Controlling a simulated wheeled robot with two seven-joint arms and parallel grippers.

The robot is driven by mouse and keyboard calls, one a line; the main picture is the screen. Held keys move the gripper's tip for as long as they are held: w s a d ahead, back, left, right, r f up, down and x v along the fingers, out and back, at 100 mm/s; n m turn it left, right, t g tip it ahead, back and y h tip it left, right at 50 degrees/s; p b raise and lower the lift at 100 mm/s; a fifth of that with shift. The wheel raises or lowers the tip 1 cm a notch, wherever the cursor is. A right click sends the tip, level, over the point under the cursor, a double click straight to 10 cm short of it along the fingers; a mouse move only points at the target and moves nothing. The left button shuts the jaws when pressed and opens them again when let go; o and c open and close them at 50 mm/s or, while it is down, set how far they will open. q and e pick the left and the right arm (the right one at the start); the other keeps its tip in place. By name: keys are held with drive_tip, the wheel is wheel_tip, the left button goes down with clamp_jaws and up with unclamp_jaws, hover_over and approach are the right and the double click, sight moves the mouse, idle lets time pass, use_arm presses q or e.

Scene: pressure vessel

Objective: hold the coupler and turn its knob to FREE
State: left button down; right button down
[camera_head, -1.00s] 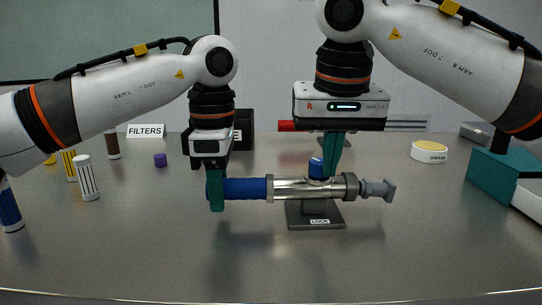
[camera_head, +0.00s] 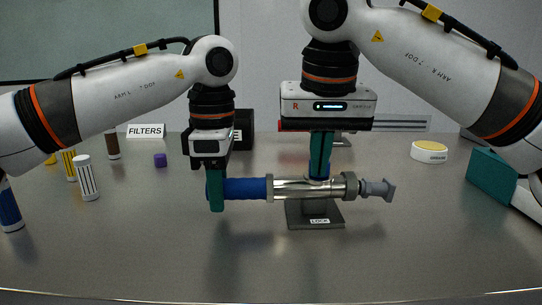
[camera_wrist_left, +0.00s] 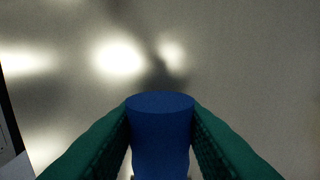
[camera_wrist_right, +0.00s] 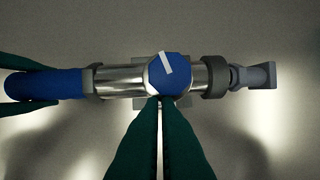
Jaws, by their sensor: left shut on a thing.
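The coupler has a blue grip (camera_head: 245,188), a silver body (camera_head: 292,188) and a grey end fitting (camera_head: 377,189), and lies level above a dark stand. My left gripper (camera_head: 216,190) is shut on the left end of the blue grip; the left wrist view shows the grip's end (camera_wrist_left: 160,130) between the fingers. The blue knob (camera_wrist_right: 169,73) on top has a white mark slanting up and slightly left in the right wrist view. My right gripper (camera_wrist_right: 160,100) has its fingertips together at the knob's near edge, with nothing between them. In the head view its fingers partly hide the knob.
The stand (camera_head: 328,215) carries a LOCK label (camera_head: 320,221). A white striped bottle (camera_head: 87,178) and a small purple cap (camera_head: 160,160) stand left. The front of the table is clear.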

drive_tip(key=shift+a, duration=0.1)
idle(0.3)
drive_tip(key=w+v, duration=0.1)
drive_tip(key=v, duration=0.5)
idle(0.3)
drive_tip(key=shift+s+r, duration=0.1)
drive_tip(key=shift+d+f+n+t+y, duration=0.4)
drive_tip(key=shift+d+f+n, duration=0.2)
drive_tip(key=shift+f+n, duration=0.45)
drive_tip(key=shift+d+f+n+t+y, duration=0.25)
drive_tip(key=shift+d+f+n+y, duration=0.35)
drive_tip(key=shift+f+n, duration=0.4)
drive_tip(key=shift+d+f+n+t+y, duration=0.4)
drive_tip(key=shift+d+f+n, duration=0.25)
drive_tip(key=shift+f+n, duration=0.4)
drive_tip(key=shift+w+a, duration=0.2)
drive_tip(key=shift+w, duration=0.2)
